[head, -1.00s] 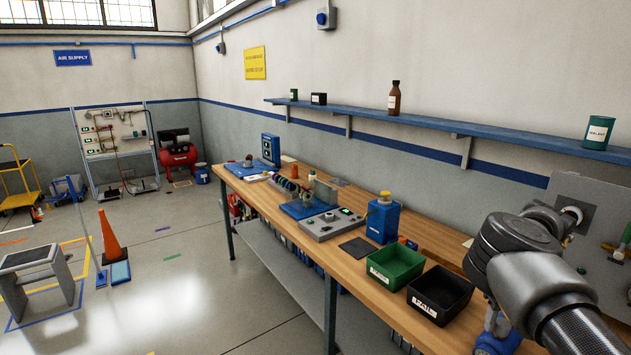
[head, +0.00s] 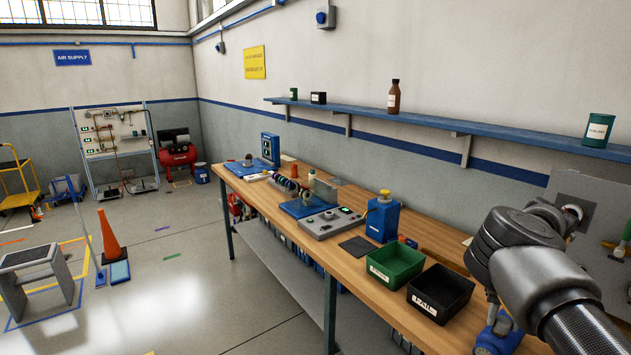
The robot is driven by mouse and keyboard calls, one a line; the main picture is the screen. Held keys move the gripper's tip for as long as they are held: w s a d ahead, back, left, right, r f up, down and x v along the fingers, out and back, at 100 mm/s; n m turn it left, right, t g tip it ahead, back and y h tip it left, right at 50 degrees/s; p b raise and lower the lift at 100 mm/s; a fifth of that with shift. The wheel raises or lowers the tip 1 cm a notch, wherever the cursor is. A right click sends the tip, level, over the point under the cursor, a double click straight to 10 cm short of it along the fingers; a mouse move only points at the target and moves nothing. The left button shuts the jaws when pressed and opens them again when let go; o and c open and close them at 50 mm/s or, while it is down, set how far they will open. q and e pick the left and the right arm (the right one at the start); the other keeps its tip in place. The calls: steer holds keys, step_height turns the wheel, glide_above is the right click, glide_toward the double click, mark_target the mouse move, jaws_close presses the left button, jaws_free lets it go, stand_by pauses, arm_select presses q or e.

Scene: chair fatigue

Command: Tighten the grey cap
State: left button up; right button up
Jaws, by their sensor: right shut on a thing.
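My right gripper (head: 566,217) is at the grey upright panel (head: 585,187) at the right edge of the head view. It is shut on the grey cap (head: 573,211), whose pale round edge shows just past the wrist against a darker square plate. My own dark wrist and forearm hide the fingers and most of the cap, so its seating and turn angle cannot be told. My left gripper is not in view.
A wooden workbench (head: 350,272) runs along the wall. A green bin (head: 395,268) and black bin (head: 440,292) stand left of my arm, near a blue yellow-topped container (head: 382,220). A wall shelf (head: 430,121) holds several containers. The floor at left has an orange cone (head: 112,240).

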steer(key=shift+a+m, duration=0.1)
steer(key=shift+m, duration=1.9)
steer(key=shift+m, duration=2)
steer(key=m, duration=0.4)
steer(key=shift+c, duration=0.2)
